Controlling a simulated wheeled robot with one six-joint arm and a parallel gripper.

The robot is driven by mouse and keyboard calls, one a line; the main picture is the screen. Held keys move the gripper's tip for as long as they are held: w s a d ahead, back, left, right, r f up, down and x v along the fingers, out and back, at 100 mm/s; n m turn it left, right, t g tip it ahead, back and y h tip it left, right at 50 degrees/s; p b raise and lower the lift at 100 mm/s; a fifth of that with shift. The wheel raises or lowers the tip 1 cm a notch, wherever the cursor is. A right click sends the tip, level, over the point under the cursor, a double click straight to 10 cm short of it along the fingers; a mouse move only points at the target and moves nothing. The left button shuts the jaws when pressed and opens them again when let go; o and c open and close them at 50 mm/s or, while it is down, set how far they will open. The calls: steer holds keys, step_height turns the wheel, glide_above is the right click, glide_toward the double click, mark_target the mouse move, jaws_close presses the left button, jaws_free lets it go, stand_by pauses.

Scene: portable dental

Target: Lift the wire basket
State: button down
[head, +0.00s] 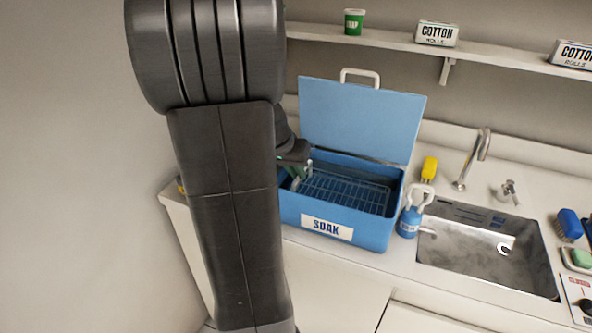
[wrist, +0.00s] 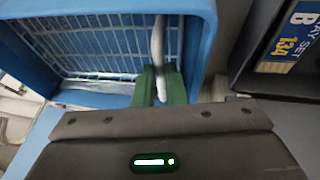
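The wire basket (head: 345,190) sits inside the blue SOAK box (head: 376,236), whose lid (head: 360,118) stands open. My gripper (head: 296,172) is at the left end of the box, partly hidden behind my arm. In the wrist view, the basket's mesh (wrist: 100,45) lies within the blue walls. The green fingers of my gripper (wrist: 160,87) are close on both sides of the basket's pale handle (wrist: 157,45) and appear to touch it. The basket's left end is hidden in the head view.
A blue jug (head: 409,222) and a yellow bottle (head: 429,169) stand right of the box. Beyond them are the sink (head: 480,262) and faucet (head: 474,160). A shelf (head: 490,55) with cotton boxes runs above. In the wrist view, a labelled box (wrist: 292,38) is at right.

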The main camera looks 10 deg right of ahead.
step_height(320, 180, up, 8)
steer(key=p, duration=0.4)
steer(key=shift+w, duration=0.15)
steer(key=shift+r, duration=0.1)
steer(key=c, duration=1.6)
jaws_free()
steer(key=shift+o, duration=0.5)
steer(key=v, duration=1.3)
steer(key=shift+a+r+b, duration=0.2)
steer(key=shift+r+b, duration=0.1)
